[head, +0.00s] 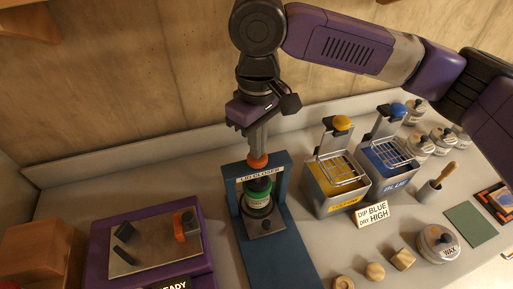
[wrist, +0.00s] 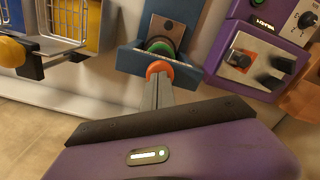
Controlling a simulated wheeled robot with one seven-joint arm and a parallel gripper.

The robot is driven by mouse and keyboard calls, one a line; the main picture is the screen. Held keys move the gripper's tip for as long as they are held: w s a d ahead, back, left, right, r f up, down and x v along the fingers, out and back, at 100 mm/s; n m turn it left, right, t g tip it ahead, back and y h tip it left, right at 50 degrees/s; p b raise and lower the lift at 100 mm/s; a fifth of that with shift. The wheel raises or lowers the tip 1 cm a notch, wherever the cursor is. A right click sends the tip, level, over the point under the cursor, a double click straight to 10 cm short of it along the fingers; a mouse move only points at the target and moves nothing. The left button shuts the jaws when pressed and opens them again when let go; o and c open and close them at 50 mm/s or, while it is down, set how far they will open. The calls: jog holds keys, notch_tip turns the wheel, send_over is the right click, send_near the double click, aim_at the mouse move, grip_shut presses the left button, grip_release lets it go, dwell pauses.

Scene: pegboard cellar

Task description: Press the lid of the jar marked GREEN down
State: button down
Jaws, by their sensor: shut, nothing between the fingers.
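The jar (head: 258,200) with a green band and a pale label stands in the blue lid closer (head: 277,252), under its crossbar. The label is too small to read. The green top also shows in the wrist view (wrist: 159,47). An orange knob (head: 258,161) sits above the crossbar marked LID CLOSER. My gripper (head: 256,151) is shut and empty, pointing down with its fingertips at the top of the knob. It looks touching or nearly so. In the wrist view the fingertips (wrist: 158,78) overlap the orange knob (wrist: 160,67). Whether the lid is seated cannot be told.
A purple machine (head: 150,245) stands left of the closer. Yellow (head: 335,185) and blue (head: 390,165) dip tanks with wire baskets stand to the right, behind a DIP BLUE DRY HIGH sign (head: 372,213). A WAX tin (head: 438,243) and small wooden pieces (head: 375,271) lie at front right.

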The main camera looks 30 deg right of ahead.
jog(key=shift+r+p, duration=1.7)
jog(key=shift+p, duration=0.3)
notch_tip(320, 180, up, 3)
jog(key=shift+f+p, duration=0.2)
jog(key=shift+p, duration=1.05)
notch_tip(320, 180, up, 2)
jog(key=shift+r, duration=0.2)
